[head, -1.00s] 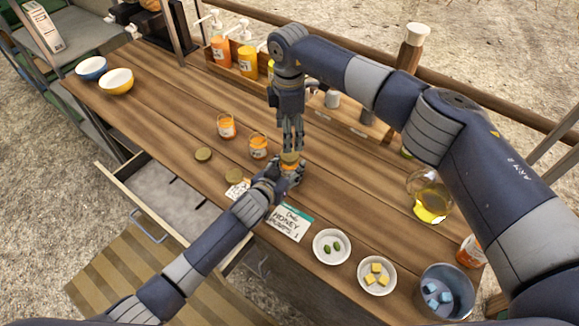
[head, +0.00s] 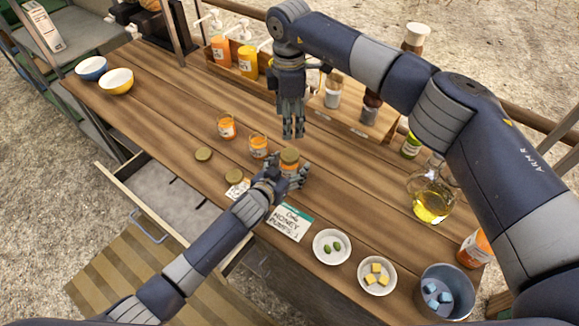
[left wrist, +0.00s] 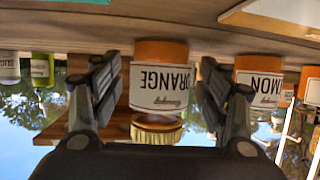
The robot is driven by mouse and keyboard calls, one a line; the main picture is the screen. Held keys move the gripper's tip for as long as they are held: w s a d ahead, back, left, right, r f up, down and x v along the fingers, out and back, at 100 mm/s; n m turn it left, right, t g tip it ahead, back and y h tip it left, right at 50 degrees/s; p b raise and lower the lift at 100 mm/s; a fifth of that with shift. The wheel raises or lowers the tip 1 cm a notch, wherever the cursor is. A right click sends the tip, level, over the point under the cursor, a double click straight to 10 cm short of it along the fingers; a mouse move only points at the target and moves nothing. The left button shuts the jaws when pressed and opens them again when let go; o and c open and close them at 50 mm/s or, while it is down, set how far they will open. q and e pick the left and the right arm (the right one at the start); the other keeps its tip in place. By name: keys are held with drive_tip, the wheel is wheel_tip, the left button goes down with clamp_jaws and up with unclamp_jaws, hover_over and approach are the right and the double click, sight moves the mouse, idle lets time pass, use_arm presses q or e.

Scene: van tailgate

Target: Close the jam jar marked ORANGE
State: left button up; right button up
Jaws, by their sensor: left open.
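The jar marked ORANGE (left wrist: 158,84) appears upside down in the left wrist view, orange contents behind a white label. In the head view it (head: 289,167) stands upright on the table with a gold lid (head: 290,155) on its mouth; the lid also shows in the left wrist view (left wrist: 156,131). I cannot tell how tightly the lid sits. My left gripper (head: 288,177) is open, with its fingers (left wrist: 160,85) on either side of the jar. My right gripper (head: 293,134) points down, empty, above and behind the jar, clear of the lid. Its finger gap is unclear.
Two loose lids (head: 203,154) (head: 234,176) lie nearby. White bowls (head: 331,262) and a bucket (head: 446,290) stand at the right front. A drawer (head: 160,196) is open.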

use_arm(q)
drive_tip(key=shift+s, duration=0.1)
drive_tip(key=v, duration=1.2)
drive_tip(key=shift+a+f, duration=0.1)
idle(0.3)
